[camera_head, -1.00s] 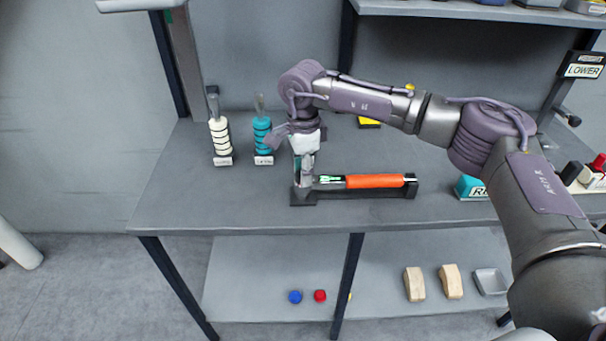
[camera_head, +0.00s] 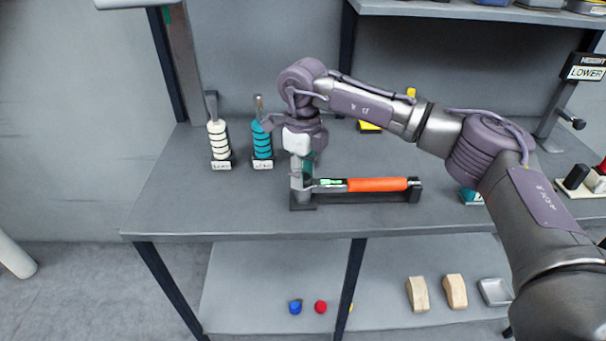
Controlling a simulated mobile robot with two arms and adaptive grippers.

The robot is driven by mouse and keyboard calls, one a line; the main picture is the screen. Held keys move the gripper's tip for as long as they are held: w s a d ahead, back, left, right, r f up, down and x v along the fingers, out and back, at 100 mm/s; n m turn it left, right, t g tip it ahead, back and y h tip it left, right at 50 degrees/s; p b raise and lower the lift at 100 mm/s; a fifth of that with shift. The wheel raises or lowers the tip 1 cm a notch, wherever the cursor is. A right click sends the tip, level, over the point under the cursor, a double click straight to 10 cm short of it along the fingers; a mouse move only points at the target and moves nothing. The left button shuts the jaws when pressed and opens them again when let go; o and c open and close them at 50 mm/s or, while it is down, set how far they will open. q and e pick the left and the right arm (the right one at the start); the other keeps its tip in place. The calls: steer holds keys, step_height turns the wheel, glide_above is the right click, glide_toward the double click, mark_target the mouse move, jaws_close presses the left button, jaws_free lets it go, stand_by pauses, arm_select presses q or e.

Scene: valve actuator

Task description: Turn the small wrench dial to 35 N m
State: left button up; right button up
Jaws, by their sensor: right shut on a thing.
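The small wrench (camera_head: 377,185) lies in a dark cradle (camera_head: 380,197) on the grey bench, with its orange handle to the right and a small green readout (camera_head: 331,183) near its left end. My right gripper (camera_head: 301,174) points down at the wrench's left end. It is shut on the dial there, which the fingers mostly hide. The dial's setting and the readout's figures are too small to read. My left gripper is not in view.
Cream rings (camera_head: 218,141) and teal rings (camera_head: 262,139) stand stacked on posts behind and left of the wrench. A yellow item (camera_head: 369,127) lies behind my arm. A "LOWER" sign (camera_head: 585,72) stands at the right. The bench's front left is clear.

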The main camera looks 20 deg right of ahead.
steer(key=shift+r+m, duration=0.1)
steer(key=shift+m, duration=0.5)
steer(key=o, duration=1.2)
steer(key=shift+c, duration=0.2)
step_height(320, 180, up, 12)
